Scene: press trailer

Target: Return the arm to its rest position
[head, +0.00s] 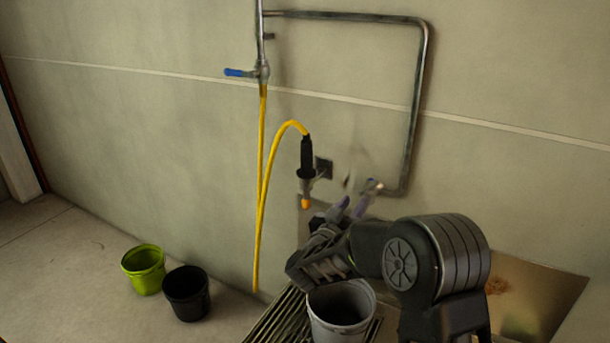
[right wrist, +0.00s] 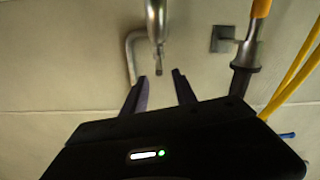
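My right arm reaches in from the lower right in the head view. Its gripper (head: 352,204) is near the wall, just below a small tap (head: 373,186) at the lower end of the bent metal pipe. In the right wrist view the two dark fingers (right wrist: 160,82) stand apart with nothing between them. The tap (right wrist: 157,25) is beyond the fingertips there, and the gripper looks clear of it. My left gripper is in neither view.
A grey bucket (head: 324,328) stands on a grate (head: 276,318) beneath my right gripper. A yellow hose (head: 262,190) with a black nozzle (head: 307,155) hangs at the wall. Green (head: 143,278) and black (head: 187,300) buckets stand left on open floor. A blue-handled valve (head: 239,73) is above.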

